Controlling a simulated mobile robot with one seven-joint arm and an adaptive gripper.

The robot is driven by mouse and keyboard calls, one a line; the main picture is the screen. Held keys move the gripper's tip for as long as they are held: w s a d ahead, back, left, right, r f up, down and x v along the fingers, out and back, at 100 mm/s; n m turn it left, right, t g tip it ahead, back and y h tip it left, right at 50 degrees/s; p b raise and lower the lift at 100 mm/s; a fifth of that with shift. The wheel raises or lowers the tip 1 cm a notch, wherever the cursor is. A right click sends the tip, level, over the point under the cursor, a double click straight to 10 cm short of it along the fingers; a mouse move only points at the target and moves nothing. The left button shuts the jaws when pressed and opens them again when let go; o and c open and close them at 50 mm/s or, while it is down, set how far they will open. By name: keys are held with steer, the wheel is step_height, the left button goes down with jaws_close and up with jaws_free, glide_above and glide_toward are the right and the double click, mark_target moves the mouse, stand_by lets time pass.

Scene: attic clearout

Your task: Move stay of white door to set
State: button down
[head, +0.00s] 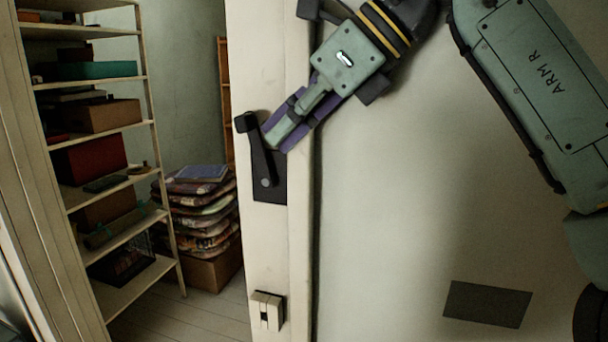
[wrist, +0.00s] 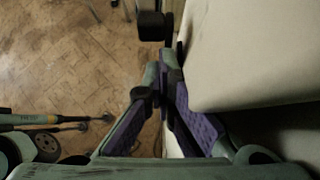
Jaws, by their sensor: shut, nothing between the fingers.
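The white door (head: 275,235) shows as a pale upright strip in the middle of the head view. Its stay (head: 261,160) is a black lever on a dark plate (head: 270,192). The lever stands nearly upright, leaning slightly left, with its knob (head: 245,122) at the top. My gripper (head: 273,145) is shut and empty, coming from the upper right, its tips right beside the lever's upper part. I cannot tell whether they touch it. In the wrist view the shut fingertips (wrist: 162,75) point toward a black knob-like part (wrist: 152,26), apart from it in the picture.
A small pale fitting with a dark slot (head: 267,311) sits lower on the strip. Shelves with boxes (head: 100,150) and a pile of folded textiles (head: 200,215) stand at the left. A wide pale surface (head: 400,220) lies right.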

mark_target(287, 68)
steer(key=shift+d+r+p, duration=0.15)
steer(key=shift+r+p, duration=0.75)
steer(key=shift+r, duration=2.7)
steer(key=shift+s+f, duration=0.1)
steer(key=shift+s, duration=0.05)
